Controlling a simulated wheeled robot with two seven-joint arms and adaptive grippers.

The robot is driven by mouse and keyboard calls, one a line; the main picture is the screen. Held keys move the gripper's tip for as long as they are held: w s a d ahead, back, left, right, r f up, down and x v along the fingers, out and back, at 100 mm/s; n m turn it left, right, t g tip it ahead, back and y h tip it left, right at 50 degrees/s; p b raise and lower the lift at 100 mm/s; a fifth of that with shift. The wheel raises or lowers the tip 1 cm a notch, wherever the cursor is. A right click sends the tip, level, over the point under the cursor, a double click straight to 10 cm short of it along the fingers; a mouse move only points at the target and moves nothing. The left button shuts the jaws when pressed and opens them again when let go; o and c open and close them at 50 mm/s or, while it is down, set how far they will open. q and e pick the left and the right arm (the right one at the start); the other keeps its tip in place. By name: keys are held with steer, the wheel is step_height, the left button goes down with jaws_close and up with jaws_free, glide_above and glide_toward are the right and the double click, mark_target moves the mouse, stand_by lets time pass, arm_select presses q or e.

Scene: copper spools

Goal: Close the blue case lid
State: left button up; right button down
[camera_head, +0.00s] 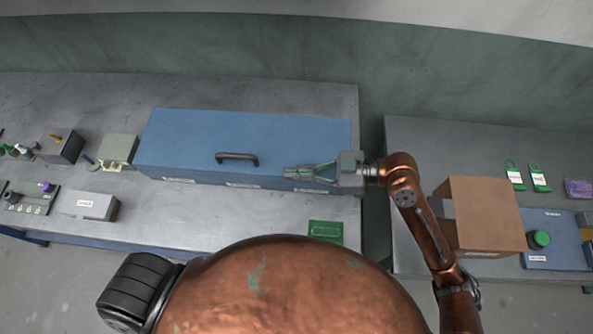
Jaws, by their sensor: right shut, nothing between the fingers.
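The blue case (200,145) lies on the grey table in the head view, its long flat lid facing up. The lid looks down flat on the case, with a dark handle (237,158) near its front edge. White labels run along the case's front face. My right gripper (290,172) reaches in from the right, shut and empty, over the front right part of the lid. I cannot tell whether its fingers touch the lid. My left gripper is not in view.
A grey-green box (118,151) stands close to the case's left end. A green card (325,231) lies in front of the case. A gap separates this table from the right one, which holds a cardboard box (485,215) and green tags (539,178).

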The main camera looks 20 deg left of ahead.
steer(key=shift+f, duration=0.25)
